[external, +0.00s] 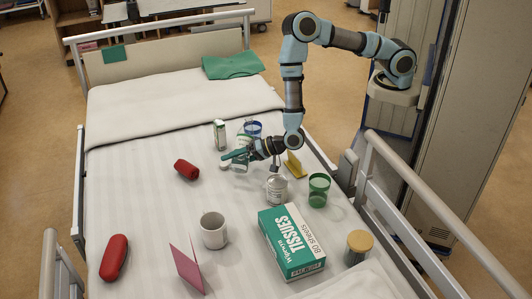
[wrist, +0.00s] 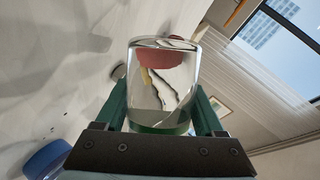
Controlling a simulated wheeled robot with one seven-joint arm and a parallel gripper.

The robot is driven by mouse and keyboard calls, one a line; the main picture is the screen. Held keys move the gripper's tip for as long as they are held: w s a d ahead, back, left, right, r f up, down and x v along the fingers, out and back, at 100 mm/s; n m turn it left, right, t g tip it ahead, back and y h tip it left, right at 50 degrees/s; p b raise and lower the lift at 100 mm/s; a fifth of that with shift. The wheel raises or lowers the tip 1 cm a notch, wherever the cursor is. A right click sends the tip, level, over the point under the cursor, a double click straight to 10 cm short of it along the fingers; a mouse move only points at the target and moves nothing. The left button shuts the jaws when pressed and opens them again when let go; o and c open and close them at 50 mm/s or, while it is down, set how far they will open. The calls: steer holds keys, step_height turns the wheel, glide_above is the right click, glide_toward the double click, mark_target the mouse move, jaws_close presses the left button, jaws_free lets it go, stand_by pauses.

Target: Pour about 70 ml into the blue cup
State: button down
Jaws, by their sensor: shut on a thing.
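My gripper (external: 238,156) is shut on a clear vessel (wrist: 163,90), which sits between the two green fingers in the wrist view. The vessel looks transparent, with a green band at its near end. Red and dark shapes show through it; its liquid level cannot be told. In the external view the vessel is partly hidden by the fingers, and its tilt is hard to judge. The blue cup (external: 253,127) stands on the bed just behind the gripper, partly covered by it. A blue rim (wrist: 45,158), likely the same cup, shows at the lower left of the wrist view.
A carton (external: 220,134) stands left of the blue cup. A white jar (external: 277,188), yellow object (external: 294,165) and green cup (external: 318,190) are nearby at right.

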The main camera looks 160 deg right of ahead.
steer(key=shift+r, duration=0.1)
steer(key=shift+s+d+r+n+g+p, duration=0.15)
steer(key=shift+s+n+g+p, duration=0.35)
steer(key=shift+p, duration=0.35)
steer(key=s+f+n, duration=0.1)
steer(key=s+f+g, duration=0.1)
steer(key=shift+s+d+n+p, duration=0.2)
steer(key=shift+s+n+p, duration=0.1)
steer(key=shift+n+p, duration=0.1)
steer(key=shift+s+r+n+g+p, duration=0.2)
steer(key=shift+r+n+g+p, duration=0.1)
steer(key=shift+g+p, duration=0.25)
steer(key=shift+s+d+n+g+h, duration=0.1)
steer(key=shift+s+n+g+h, duration=0.2)
steer(key=shift+n, duration=0.1)
steer(key=s+n, duration=0.1)
steer(key=s+n+g+p, duration=0.1)
steer(key=s+d+n+g+h, duration=0.1)
steer(key=shift+s+f+g, duration=0.25)
steer(key=shift+f, duration=0.05)
steer(key=shift+w, duration=0.1)
